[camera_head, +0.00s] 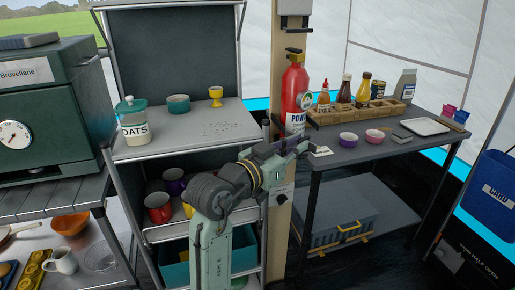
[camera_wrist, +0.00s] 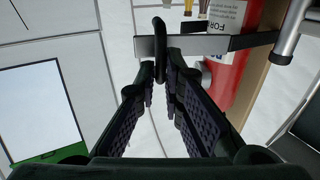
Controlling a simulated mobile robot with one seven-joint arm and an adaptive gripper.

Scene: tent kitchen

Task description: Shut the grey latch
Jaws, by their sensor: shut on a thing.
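The grey latch appears to be the flat grey bar (camera_wrist: 205,45) in the wrist view; it runs across the front of the red fire extinguisher (camera_wrist: 232,80). A dark loop-shaped handle (camera_wrist: 160,45) is at the bar's left end. My gripper (camera_wrist: 167,72) is shut on this handle, with the handle's lower part between the fingertips. In the head view my gripper (camera_head: 303,147) is in front of the post, below the extinguisher (camera_head: 295,90); it hides most of the latch there.
The wooden post (camera_head: 284,60) stands behind my gripper. Left of it is an open cabinet with a grey shelf (camera_head: 190,135). Right of it is a dark table (camera_head: 365,152) with bottles in a wooden rack (camera_head: 360,112) and small bowls. A metal tube (camera_wrist: 290,35) is close by in the wrist view.

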